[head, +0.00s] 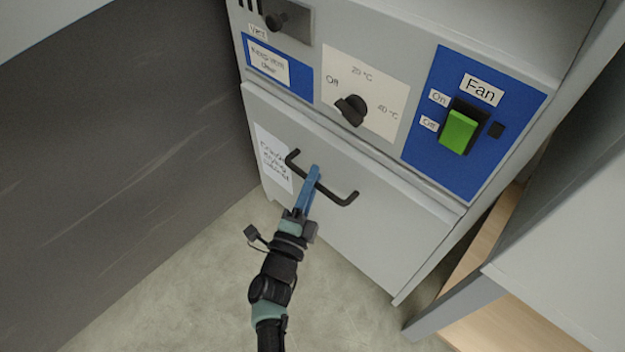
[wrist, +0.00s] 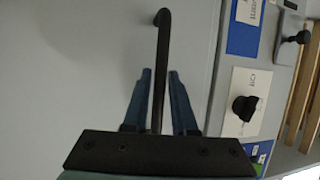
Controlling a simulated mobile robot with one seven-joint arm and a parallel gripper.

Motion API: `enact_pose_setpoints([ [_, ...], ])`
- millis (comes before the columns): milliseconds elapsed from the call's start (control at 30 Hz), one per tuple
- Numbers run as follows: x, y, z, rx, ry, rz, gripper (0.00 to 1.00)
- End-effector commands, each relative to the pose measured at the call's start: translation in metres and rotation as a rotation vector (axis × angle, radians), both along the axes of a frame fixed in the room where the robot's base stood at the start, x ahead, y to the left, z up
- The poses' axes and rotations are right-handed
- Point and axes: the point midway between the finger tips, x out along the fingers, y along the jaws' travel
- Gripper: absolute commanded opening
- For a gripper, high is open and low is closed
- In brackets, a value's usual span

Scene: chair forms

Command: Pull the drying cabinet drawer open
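The drying cabinet drawer (head: 345,220) is a light grey front panel below the control panel, and it looks closed. Its black bar handle (head: 337,195) runs across the upper part of the front. My gripper (head: 313,172) has blue fingers that reach the handle near its middle. In the wrist view, the handle (wrist: 161,60) runs between the two fingertips of my gripper (wrist: 160,76). The fingers are apart, one on each side of the bar, with narrow gaps showing. Where the bar passes deeper between the fingers, contact cannot be told.
Above the drawer are a black dial (head: 351,109), a green fan switch (head: 459,131) and a black knob (head: 277,20). A dark grey wall panel (head: 120,160) stands at the left. A wooden-shelved unit (head: 530,325) is close at the right. The floor (head: 215,300) before the drawer is clear.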

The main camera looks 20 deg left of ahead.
Motion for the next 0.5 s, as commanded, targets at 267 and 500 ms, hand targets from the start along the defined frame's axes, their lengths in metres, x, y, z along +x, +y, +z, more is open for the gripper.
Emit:
enact_pose_setpoints([
  [267,-0.0003,0.0,-0.0001,0.0,0.0,0.0,0.0],
  [500,-0.0004,0.0001,-0.0001,0.0,-0.001,0.0,0.0],
])
